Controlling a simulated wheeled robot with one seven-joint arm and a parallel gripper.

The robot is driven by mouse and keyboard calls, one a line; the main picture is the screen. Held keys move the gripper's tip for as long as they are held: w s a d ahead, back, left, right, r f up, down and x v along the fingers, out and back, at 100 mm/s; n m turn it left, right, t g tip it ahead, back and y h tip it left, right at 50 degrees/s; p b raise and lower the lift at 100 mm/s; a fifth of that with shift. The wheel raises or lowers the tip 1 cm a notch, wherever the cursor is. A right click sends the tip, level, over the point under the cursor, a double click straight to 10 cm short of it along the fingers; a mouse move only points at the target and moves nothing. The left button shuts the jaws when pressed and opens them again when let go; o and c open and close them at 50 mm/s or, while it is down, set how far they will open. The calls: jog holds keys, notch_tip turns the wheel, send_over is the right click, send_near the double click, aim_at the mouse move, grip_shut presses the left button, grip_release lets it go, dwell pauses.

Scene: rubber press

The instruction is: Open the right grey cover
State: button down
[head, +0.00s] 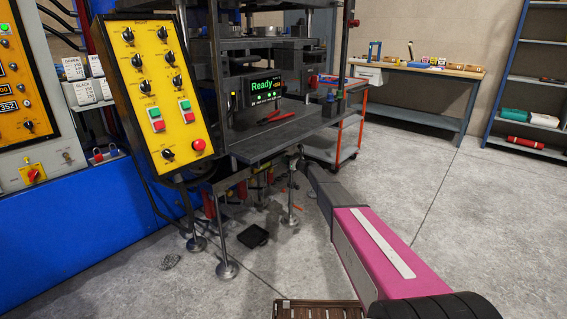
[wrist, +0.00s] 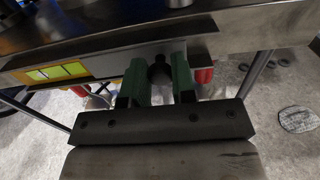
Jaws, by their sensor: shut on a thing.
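In the wrist view, a grey cover (wrist: 112,63) lies below the dark press edge, with a black knob (wrist: 158,72) on it. My gripper (wrist: 160,78) has its two green fingers on either side of the knob, shut on it. I cannot tell for certain whether this is the right cover. The panel looks near its frame; any gap is hard to make out. In the head view, my pink and grey arm reaches under the press table (head: 262,147), and the fingers and cover are too small and hidden to tell.
A yellow control panel (head: 158,95) stands left of the press. Red pliers (head: 283,119) lie on the press table. A red cart (head: 335,150) stands close behind my arm. Metal press legs (head: 226,245) stand below the table. The floor on the right is clear.

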jog(key=c, duration=1)
grip_release()
jog(key=shift+o, duration=0.2)
jog(key=shift+s, duration=0.1)
jog(key=v, duration=1)
jog(key=shift+s+d, duration=0.2)
jog(key=shift+d, duration=0.15)
jog(key=s+d+f+n+g+h, duration=0.1)
jog(key=s+f+n+g+h, duration=0.3)
jog(key=s, duration=0.6)
jog(key=s+r+n+g, duration=0.1)
jog(key=s+n, duration=0.5)
jog(key=s, duration=0.5)
jog(key=s+d+f+n+g+h, duration=0.1)
jog(key=s+f+n+g, duration=0.3)
jog(key=s, duration=0.6)
jog(key=s+d+r+n+g+h, duration=0.1)
jog(key=s+d+n+h, duration=0.3)
jog(key=s, duration=0.8)
jog(key=s+d+r+n+g+h, duration=0.1)
jog(key=s+d+n+h, duration=0.4)
jog(key=s, duration=0.7)
jog(key=d+r+n, duration=0.1)
jog(key=d+n, duration=0.1)
jog(key=d, duration=0.1)
jog(key=shift+s+n, duration=0.3)
